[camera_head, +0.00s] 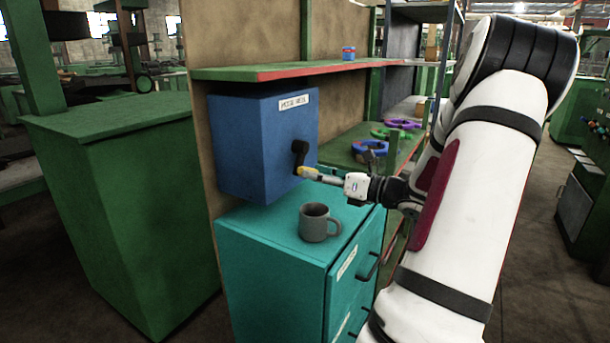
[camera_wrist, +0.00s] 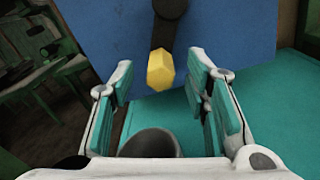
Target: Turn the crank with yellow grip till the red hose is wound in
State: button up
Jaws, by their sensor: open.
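The blue hose reel box (camera_head: 243,143) is fixed to the brown panel under the shelf, with a white label on its front edge. Its black crank (camera_head: 299,150) carries a yellow grip (camera_head: 308,172) at the lower end. In the wrist view the yellow grip (camera_wrist: 160,70) hangs at the end of the black crank arm (camera_wrist: 168,22), ahead of and between my open fingers. My gripper (camera_wrist: 163,92) is open, with teal pads on both sides and nothing clamped. In the head view my gripper (camera_head: 322,178) points left at the grip. No red hose shows.
A grey mug (camera_head: 318,224) stands on the teal cabinet (camera_head: 262,235) below the box; its dark rim (camera_wrist: 151,143) shows low between my fingers. The shelf edge (camera_head: 300,70) runs above. Coloured rings (camera_head: 395,130) lie on a lower shelf behind.

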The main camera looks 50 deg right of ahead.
jog(key=shift+w+a, duration=0.1)
jog(key=shift+w, duration=1.75)
grip_shut()
